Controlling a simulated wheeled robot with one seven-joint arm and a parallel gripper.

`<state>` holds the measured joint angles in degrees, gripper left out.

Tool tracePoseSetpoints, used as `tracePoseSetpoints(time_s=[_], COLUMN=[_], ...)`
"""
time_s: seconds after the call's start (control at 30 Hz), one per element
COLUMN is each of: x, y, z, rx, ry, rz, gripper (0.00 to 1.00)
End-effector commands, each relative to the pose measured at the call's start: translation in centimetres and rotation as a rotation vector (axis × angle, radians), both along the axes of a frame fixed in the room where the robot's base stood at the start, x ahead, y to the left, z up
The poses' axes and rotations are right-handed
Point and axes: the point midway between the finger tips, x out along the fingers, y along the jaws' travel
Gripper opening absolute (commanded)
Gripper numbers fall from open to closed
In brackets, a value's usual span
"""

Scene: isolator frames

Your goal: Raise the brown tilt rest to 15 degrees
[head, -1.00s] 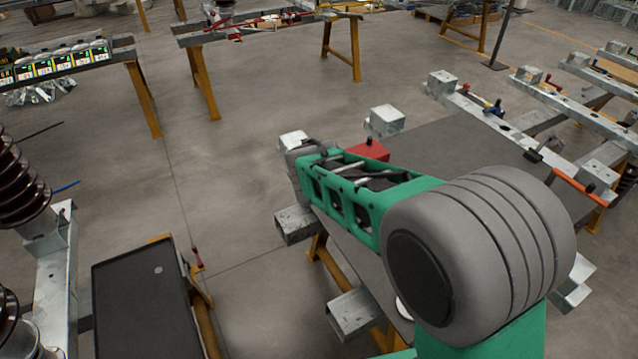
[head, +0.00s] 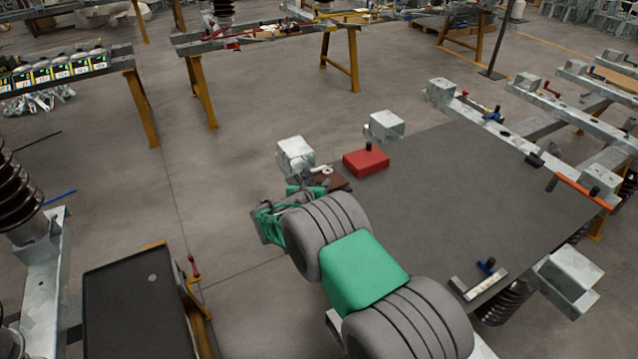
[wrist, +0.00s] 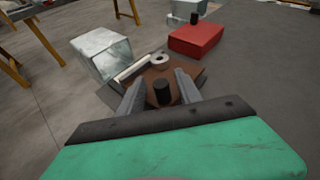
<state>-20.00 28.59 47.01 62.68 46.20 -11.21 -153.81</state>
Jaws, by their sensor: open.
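The brown tilt rest (wrist: 158,73) lies low on the grey table in the wrist view, with a dark upright knob (wrist: 162,89) at its near side. A pale ring (wrist: 159,60) and a light rod sit at its far side. My gripper (wrist: 160,77) is open, its two grey fingers to the left and right of the brown piece and knob. I cannot tell whether they touch it. In the head view the brown rest (head: 336,182) shows only partly beside my green wrist, and my fingertips are hard to make out.
A red block (head: 366,163) with a black knob stands just beyond the rest. Galvanised metal blocks (head: 295,155) and (head: 385,126) stand along the table's far edge. The grey tabletop (head: 450,190) is mostly clear to the right.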

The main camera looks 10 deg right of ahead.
Motion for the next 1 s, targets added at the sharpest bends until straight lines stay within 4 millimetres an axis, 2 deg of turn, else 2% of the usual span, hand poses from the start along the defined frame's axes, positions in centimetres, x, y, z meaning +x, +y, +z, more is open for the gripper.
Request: tracePoseSetpoints(time_s=[0.23,0.73,1.0], x=[0.14,0.13,0.15], y=[-0.10,-0.01,0.09], z=[-0.09,-0.07,-0.05], rx=[0.001,0.003,0.003], ry=[0.000,0.000,0.000], rz=[-0.001,0.001,0.002], gripper=[0.41,0.00,0.00])
